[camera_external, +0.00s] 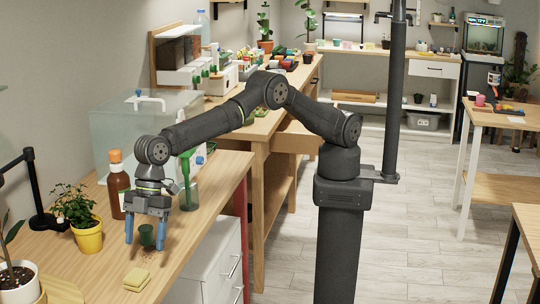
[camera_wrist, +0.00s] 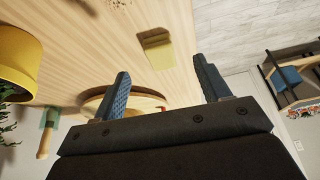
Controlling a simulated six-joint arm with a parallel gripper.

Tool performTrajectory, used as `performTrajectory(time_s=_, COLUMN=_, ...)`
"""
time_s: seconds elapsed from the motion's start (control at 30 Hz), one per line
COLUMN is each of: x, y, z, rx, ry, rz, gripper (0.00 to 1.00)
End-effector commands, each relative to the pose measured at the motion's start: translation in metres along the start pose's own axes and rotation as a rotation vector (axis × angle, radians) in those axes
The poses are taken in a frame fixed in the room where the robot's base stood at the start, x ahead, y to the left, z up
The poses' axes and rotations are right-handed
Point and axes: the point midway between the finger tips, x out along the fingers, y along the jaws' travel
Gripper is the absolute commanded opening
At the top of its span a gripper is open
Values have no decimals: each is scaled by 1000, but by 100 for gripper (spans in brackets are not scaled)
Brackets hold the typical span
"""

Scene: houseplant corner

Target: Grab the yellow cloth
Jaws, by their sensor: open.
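The yellow cloth (camera_external: 137,279) lies as a small folded block on the wooden table near its front edge, in the lower left of the external view. In the wrist view the yellow cloth (camera_wrist: 157,52) lies on the table beyond my fingertips, between their directions. My gripper (camera_external: 145,244) is open, with its blue fingers pointing down above the table, apart from the cloth and behind it in the external view. In the wrist view my gripper (camera_wrist: 161,72) has its two blue fingers spread, with nothing held between them.
A small dark green pot (camera_external: 147,236) shows between my fingers in the external view; its depth is unclear. A white pot (camera_external: 20,284) stands at lower left.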

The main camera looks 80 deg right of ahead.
Motion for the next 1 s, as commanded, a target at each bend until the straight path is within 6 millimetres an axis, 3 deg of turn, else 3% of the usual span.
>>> performTrajectory(time_s=0.1, x=16, y=0, z=0, rx=0, ry=0, rz=0, gripper=69)
performTrajectory(time_s=0.33, x=31, y=1, z=1, rx=0, ry=-1, rz=0, gripper=69)
performTrajectory(time_s=0.6, x=67, y=3, z=4, rx=0, ry=0, rz=1, gripper=69)
performTrajectory(time_s=0.97, x=74, y=3, z=4, rx=1, ry=1, rz=1, gripper=69)
performTrajectory(time_s=1.0, x=74, y=3, z=4, rx=1, ry=1, rz=1, gripper=61)
